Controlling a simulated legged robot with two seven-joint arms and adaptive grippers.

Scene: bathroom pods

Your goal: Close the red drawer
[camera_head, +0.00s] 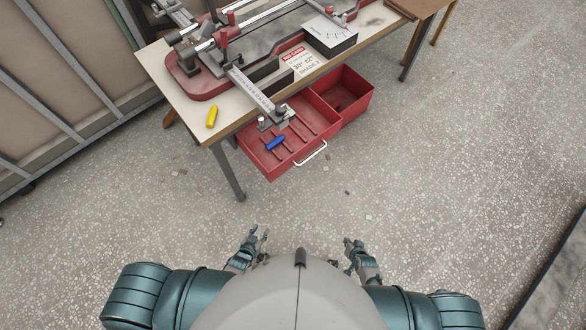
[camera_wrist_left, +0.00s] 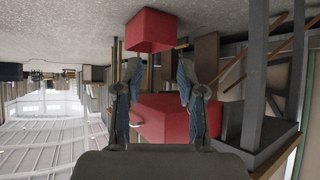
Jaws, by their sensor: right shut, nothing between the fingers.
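The red drawer (camera_head: 277,157) is pulled out from under the workbench, with a metal handle (camera_head: 311,154) on its front. A blue object (camera_head: 276,143) lies inside it. Red also shows beyond my fingers in the left wrist view (camera_wrist_left: 165,118). My left gripper (camera_head: 260,233) is open and empty, short of the drawer with floor between. Its two fingers stand apart in the left wrist view (camera_wrist_left: 158,75). My right gripper (camera_head: 350,243) is shut and empty, to the right of the left one and also apart from the drawer.
A second red open box (camera_head: 345,94) sits under the bench beside the drawer. The workbench (camera_head: 215,128) carries a red and metal machine, a yellow object (camera_head: 212,116) and a sign. Its metal leg (camera_head: 228,173) stands left of the drawer. The speckled floor in front is mostly clear.

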